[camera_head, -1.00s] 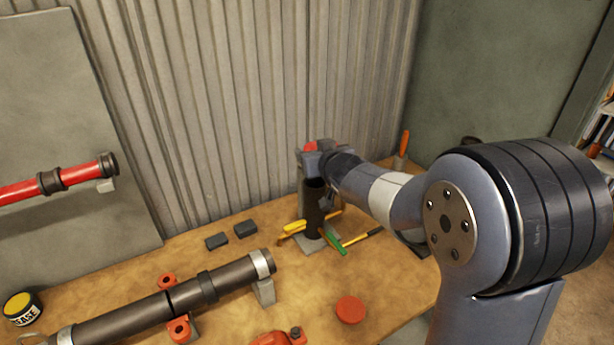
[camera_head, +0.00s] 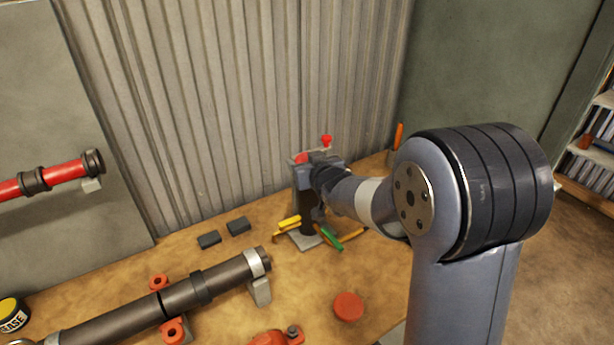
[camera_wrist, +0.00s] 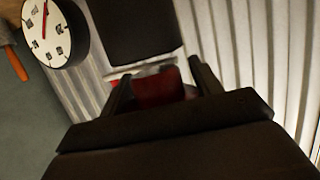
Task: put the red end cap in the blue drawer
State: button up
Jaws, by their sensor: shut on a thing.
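A round red cap (camera_head: 348,306), like the red end cap, lies flat on the wooden bench, apart from my gripper. My gripper (camera_head: 318,164) is at the grey upright stand (camera_head: 303,205) at the back of the bench. In the wrist view, my gripper (camera_wrist: 160,80) is shut on a dark red part (camera_wrist: 153,88) between its fingers. I cannot tell what that part is or whether it is attached to the stand. The blue drawer is not in view.
A dark pipe (camera_head: 190,295) lies on supports at the front left. Two dark blocks (camera_head: 238,226), a yellow-handled tool (camera_head: 289,223) and a green-handled tool (camera_head: 331,237) lie near the stand. A corrugated wall (camera_head: 230,110) stands close behind. Open bench surrounds the red cap.

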jog(key=shift+f, duration=1.8)
jog(key=shift+f+b, duration=0.25)
jog(key=shift+b, duration=0.05)
jog(key=o, duration=1.1)
jog(key=shift+p, duration=0.45)
